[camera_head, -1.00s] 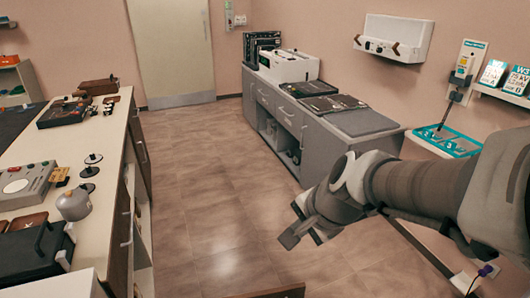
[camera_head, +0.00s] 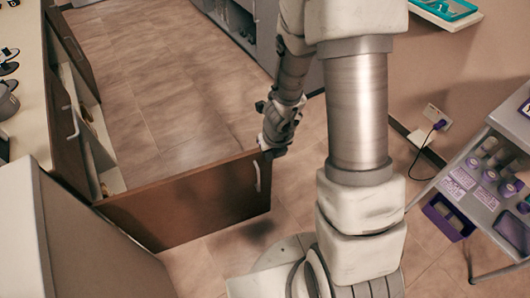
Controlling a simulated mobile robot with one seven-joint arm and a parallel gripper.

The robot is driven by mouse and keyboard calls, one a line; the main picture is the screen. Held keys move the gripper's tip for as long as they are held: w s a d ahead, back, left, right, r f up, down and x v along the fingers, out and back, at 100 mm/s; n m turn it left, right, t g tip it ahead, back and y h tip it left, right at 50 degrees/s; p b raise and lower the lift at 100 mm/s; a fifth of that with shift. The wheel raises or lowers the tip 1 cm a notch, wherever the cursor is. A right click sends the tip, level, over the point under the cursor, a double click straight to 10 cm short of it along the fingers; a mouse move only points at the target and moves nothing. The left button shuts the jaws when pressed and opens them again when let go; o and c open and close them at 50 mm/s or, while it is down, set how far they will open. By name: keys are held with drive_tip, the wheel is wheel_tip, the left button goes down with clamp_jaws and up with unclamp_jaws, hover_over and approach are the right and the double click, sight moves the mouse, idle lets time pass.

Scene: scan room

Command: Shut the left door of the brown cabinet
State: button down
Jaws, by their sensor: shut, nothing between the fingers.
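The brown cabinet (camera_head: 70,150) stands at the left under a pale worktop. A brown door (camera_head: 180,210) stands wide open from it, reaching right across the floor. Its pale handle (camera_head: 257,177) is near the free end, on the side facing the camera. My gripper (camera_head: 272,147) is shut and empty. It is at the upper corner of the door's free end, on or very close to it; I cannot tell whether they touch. Part of the cabinet's pale inside (camera_head: 97,150) shows behind the door.
A pale box-like unit (camera_head: 85,240) fills the lower left. A grey trolley (camera_head: 500,185) with cups and a purple bin (camera_head: 447,217) stands at the right. A wall socket with a plug (camera_head: 437,122) is behind it. Tiled floor (camera_head: 150,100) beyond the door is clear.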

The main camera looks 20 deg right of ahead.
sight(262, 157)
drive_tip(key=shift+w+a+f+b, duration=0.15)
drive_tip(key=shift+w+f+b, duration=0.4)
drive_tip(key=shift+w+f, duration=0.75)
drive_tip(key=shift+w+a+f+b, duration=0.2)
drive_tip(key=shift+w+f+b, duration=0.45)
drive_tip(key=shift+f, duration=1)
drive_tip(key=shift+w+a+f+b, duration=0.15)
drive_tip(key=shift+w+f+b, duration=0.25)
drive_tip(key=shift+w+f, duration=0.95)
drive_tip(key=shift+s+f, duration=0.1)
drive_tip(key=shift+f, duration=0.05)
